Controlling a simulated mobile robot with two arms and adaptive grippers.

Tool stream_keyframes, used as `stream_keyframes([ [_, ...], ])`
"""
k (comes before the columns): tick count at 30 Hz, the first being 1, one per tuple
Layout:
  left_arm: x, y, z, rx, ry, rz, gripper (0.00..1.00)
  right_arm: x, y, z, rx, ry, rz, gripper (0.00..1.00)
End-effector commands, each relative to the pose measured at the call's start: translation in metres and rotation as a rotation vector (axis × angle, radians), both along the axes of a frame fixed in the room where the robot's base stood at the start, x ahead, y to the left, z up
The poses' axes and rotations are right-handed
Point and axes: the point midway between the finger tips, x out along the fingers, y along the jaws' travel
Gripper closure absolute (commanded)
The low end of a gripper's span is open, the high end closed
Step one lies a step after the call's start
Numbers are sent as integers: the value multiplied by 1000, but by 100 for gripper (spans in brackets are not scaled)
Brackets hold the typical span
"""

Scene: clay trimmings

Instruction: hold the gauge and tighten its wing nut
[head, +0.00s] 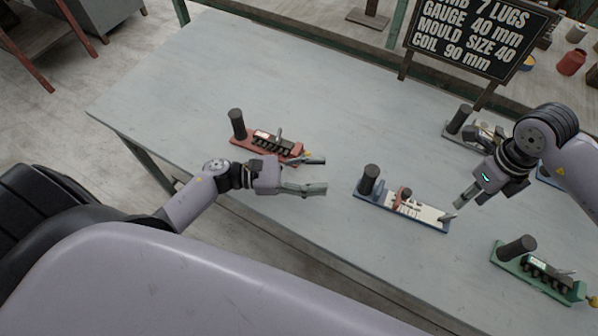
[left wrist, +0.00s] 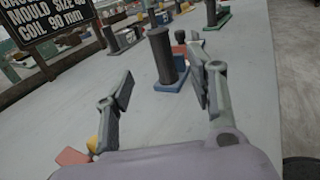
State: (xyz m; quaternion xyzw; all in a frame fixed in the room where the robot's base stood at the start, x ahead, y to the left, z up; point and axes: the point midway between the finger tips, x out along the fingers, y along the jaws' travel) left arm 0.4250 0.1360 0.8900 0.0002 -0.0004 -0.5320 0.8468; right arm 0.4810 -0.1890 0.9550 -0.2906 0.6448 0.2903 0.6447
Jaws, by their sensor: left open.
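A gauge on a blue base (head: 375,200) lies on the table, with an upright dark post (head: 369,178), a red slider and a pale marked plate (head: 425,212). A wing nut is too small to make out surely. My left gripper (head: 322,175) is open and empty, left of this gauge and apart from it, pointing toward the post. In the left wrist view the blue base (left wrist: 170,84) and dark post (left wrist: 163,55) show beyond and between the open fingers (left wrist: 160,90). My right gripper (head: 458,203) points down close to the gauge's right end; contact is unclear.
A red-based device (head: 250,144) lies just behind my left gripper. A green-based one (head: 520,262) is at front right, a grey-based one (head: 455,138) at back right. A black sign (head: 480,38) reads "gauge 40 mm". The table's (head: 200,80) back left is clear.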

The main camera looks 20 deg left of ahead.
Motion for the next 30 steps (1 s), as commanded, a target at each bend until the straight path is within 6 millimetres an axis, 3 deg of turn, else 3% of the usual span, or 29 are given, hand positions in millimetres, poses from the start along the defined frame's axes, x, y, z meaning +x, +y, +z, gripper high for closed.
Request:
stream_keyframes([
  [9, 29, -59, 1, -4, -2, -1, 49, 0, 0, 0, 0, 0, 0, 67],
  [18, 51, -104, 1, -2, 0, 0, 49, 0, 0, 0, 0, 0, 0, 67],
  [30, 57, -117, 0, 0, 1, 1, 49, 0, 0, 0, 0, 0, 0, 67],
])
